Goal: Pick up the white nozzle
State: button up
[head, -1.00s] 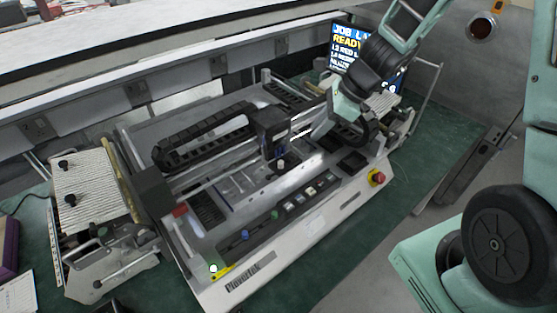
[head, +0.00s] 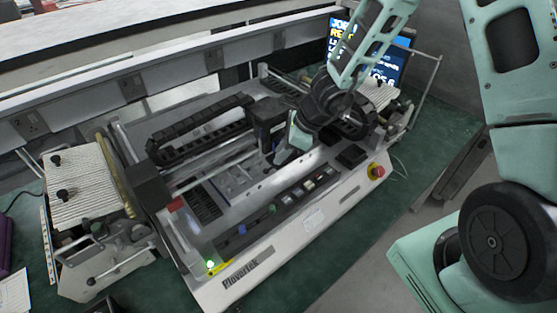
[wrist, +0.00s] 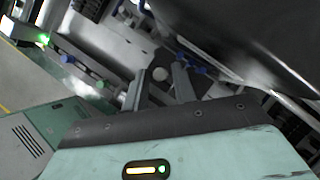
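In the head view my gripper (head: 281,160) reaches down over the middle of the machine, close to the dark carriage. The nozzle cannot be made out there; my gripper seems to cover it. Whether the fingers are level with the nozzle is hard to tell.
The machine (head: 240,283) has a dark carriage (head: 264,120) beside my gripper and a cable chain (head: 205,130) behind. A red stop button (head: 376,171) sits at its front right. A screen (head: 392,68) stands behind my arm. A ribbed tray unit (head: 85,190) is at left.

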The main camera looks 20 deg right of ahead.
jog(key=shift+f, duration=0.15)
grip_shut()
